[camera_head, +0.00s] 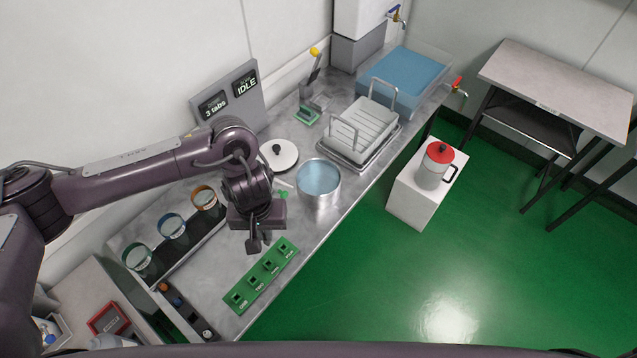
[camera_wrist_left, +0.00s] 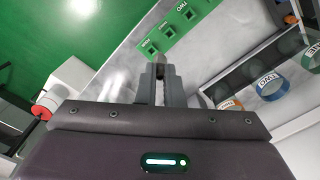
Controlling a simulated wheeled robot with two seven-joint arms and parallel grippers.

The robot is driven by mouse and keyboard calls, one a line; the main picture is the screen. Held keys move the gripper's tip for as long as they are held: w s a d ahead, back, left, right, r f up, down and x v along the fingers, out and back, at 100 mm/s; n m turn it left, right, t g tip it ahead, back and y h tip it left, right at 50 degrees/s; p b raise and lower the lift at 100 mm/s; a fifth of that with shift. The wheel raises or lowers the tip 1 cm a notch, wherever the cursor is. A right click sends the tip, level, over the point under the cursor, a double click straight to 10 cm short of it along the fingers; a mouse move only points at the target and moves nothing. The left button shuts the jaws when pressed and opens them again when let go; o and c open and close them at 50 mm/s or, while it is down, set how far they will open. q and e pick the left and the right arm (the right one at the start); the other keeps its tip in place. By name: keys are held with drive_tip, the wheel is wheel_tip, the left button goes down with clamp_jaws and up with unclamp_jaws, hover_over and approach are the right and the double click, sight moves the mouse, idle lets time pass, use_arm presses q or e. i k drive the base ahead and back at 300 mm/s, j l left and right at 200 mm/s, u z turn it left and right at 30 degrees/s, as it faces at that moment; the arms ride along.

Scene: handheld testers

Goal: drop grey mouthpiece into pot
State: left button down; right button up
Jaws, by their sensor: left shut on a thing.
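The pot (camera_head: 318,192) is a round silver vessel with blue liquid in it, standing on the metal counter (camera_head: 222,265). My left gripper (camera_head: 256,246) is just left of and in front of the pot, above the counter near the green slotted board. In the left wrist view, my left gripper (camera_wrist_left: 160,72) is shut on a small grey piece, the grey mouthpiece (camera_wrist_left: 160,59), whose tip shows between the fingers. In the head view the mouthpiece is too small to tell from the fingers. My right gripper is not in view.
A green labelled board (camera_head: 262,275) lies along the counter's front edge. A round lid (camera_head: 287,161) with a black knob lies behind the pot. Several banded jars (camera_head: 172,228) stand at left. A white rack (camera_head: 365,128) and blue basin (camera_head: 410,78) are farther back.

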sight(313, 190)
drive_tip(key=i+l+u, duration=0.2)
drive_tip(key=i+l, duration=0.15)
drive_tip(key=i+l+u, duration=0.2)
drive_tip(key=l, duration=0.3)
drive_tip(key=i+l+u, duration=0.15)
drive_tip(key=i+l, duration=0.25)
drive_tip(key=l, duration=0.1)
